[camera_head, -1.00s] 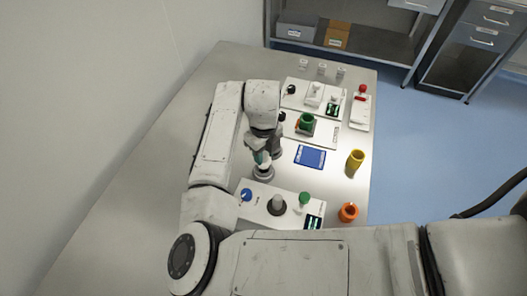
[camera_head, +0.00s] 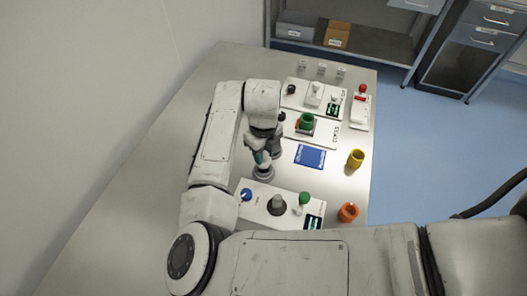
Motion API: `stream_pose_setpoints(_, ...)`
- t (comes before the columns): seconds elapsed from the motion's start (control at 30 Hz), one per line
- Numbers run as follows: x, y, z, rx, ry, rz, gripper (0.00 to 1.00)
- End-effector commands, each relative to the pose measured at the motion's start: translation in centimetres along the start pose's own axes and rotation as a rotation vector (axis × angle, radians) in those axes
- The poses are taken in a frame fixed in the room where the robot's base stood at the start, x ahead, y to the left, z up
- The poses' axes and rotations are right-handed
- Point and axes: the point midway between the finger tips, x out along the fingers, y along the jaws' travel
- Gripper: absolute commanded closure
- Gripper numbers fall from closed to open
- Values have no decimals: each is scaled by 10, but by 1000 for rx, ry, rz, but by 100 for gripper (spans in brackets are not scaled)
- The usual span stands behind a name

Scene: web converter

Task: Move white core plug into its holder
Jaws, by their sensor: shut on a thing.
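My gripper (camera_head: 262,159) points down over the table, just behind the white control panel. It is shut on a small pale, round piece (camera_head: 263,173), which shows below the fingers. This looks like the white core plug, but the fingers and wrist partly cover it. I cannot tell whether its underside touches the table. I cannot make out which thing is the plug's holder.
The control panel (camera_head: 262,213) has blue, grey and green knobs. Small white blocks (camera_head: 322,68) are at the back. The left tabletop is clear.

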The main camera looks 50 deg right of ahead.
Motion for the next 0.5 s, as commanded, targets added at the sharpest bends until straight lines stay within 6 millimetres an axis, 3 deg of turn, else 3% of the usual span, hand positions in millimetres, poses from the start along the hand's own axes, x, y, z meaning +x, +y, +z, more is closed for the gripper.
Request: stream_pose_setpoints(0.5, 5, 0, 0, 0, 0, 0, 100)
